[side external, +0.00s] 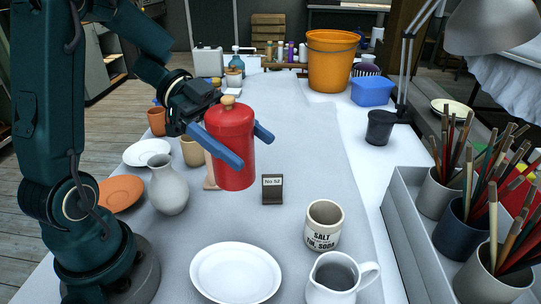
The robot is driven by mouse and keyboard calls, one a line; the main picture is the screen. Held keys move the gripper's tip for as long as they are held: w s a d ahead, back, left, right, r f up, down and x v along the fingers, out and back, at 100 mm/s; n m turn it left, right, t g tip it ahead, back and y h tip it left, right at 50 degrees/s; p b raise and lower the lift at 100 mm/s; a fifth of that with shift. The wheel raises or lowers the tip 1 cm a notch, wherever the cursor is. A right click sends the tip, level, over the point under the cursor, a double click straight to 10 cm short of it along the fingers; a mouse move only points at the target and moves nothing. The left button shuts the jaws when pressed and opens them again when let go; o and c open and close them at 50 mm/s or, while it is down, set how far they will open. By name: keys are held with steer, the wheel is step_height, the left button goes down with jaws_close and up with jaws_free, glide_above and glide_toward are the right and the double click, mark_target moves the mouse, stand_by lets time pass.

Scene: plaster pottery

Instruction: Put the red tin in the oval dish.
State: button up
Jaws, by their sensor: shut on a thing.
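The red tin (235,174) is a cylinder with a lid and a pale wooden knob, held upright. My gripper (253,151) has its two blue fingers shut on the sides of the tin. The tin appears to be above the table, left of centre. A white dish (236,272) lies empty at the front, below the tin in the picture. It looks oval from here, though the viewing angle makes its true shape hard to tell. Another white dish (141,153) and an orange dish (120,192) lie at the left.
A grey-white jug (168,186) stands at the left. A small sign (272,189), a salt jar (323,226) and a white pitcher (335,281) stand right of the tin. A tray (408,225) with brush pots fills the right. The cloth's middle is fairly clear.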

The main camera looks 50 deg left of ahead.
steer(key=s+a+m+g, duration=0.2)
steer(key=s+m+g, duration=0.1)
steer(key=s+g, duration=0.15)
steer(key=shift+t+h, duration=0.25)
steer(key=shift+h, duration=0.05)
steer(key=shift+s+d+f, duration=0.6)
steer(key=shift+d+f, duration=1.3)
steer(key=shift+s+d+f, duration=0.55)
steer(key=shift+d+f, duration=1.35)
steer(key=shift+s+d+f, duration=0.6)
steer(key=shift+d+f, duration=1.3)
steer(key=o, duration=1.2)
steer(key=shift+f, duration=0.15)
